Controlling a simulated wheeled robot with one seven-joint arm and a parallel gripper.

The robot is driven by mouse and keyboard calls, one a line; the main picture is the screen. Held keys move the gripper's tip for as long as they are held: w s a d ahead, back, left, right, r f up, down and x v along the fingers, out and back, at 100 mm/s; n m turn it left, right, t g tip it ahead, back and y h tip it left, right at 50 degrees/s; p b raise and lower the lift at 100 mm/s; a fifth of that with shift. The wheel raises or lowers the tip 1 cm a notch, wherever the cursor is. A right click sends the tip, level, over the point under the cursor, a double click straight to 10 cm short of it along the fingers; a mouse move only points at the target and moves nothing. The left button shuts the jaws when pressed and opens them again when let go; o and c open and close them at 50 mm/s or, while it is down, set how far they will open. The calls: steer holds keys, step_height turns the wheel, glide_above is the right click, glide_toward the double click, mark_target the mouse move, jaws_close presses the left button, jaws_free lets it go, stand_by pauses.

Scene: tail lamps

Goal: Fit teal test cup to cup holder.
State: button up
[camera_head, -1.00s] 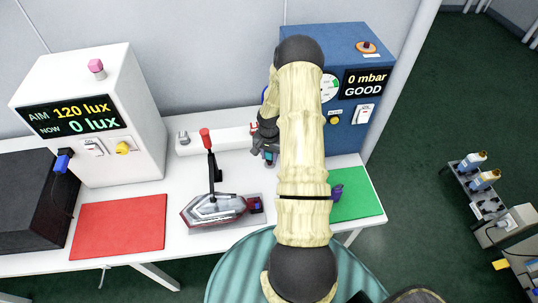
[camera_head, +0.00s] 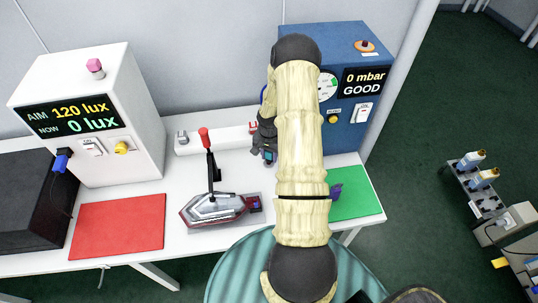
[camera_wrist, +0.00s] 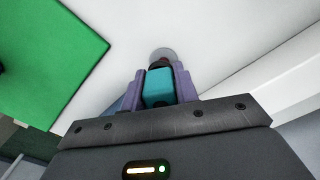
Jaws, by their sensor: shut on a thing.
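The teal test cup (camera_wrist: 158,86) sits between the purple fingers of my gripper (camera_wrist: 160,82) in the wrist view, and the fingers are shut on it. A dark part shows at the cup's far end, in front of a round grey disc (camera_wrist: 163,54) on the white surface. I cannot tell whether the cup touches this disc or whether the disc is the cup holder. In the head view my gripper (camera_head: 268,152) is low over the table, left of the blue box, and my arm partly covers it.
A red-handled lever clamp (camera_head: 205,137) stands by a tail lamp (camera_head: 213,210) left of my gripper. A white bar (camera_head: 215,139) lies behind. The blue gauge box (camera_head: 345,140) is close on the right, with a green mat (camera_head: 360,195) before it. A red mat (camera_head: 120,226) lies left.

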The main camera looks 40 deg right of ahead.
steer(key=shift+w+f+b, duration=0.1)
steer(key=shift+f+b, duration=0.2)
steer(key=shift+f, duration=0.1)
steer(key=shift+f+b, duration=0.7)
steer(key=shift+f, duration=0.25)
steer(key=o, duration=1.1)
steer(key=shift+c, duration=0.2)
steer(key=shift+r, duration=0.1)
step_height(320, 180, up, 17)
steer(key=b, duration=0.2)
steer(key=shift+r, duration=0.1)
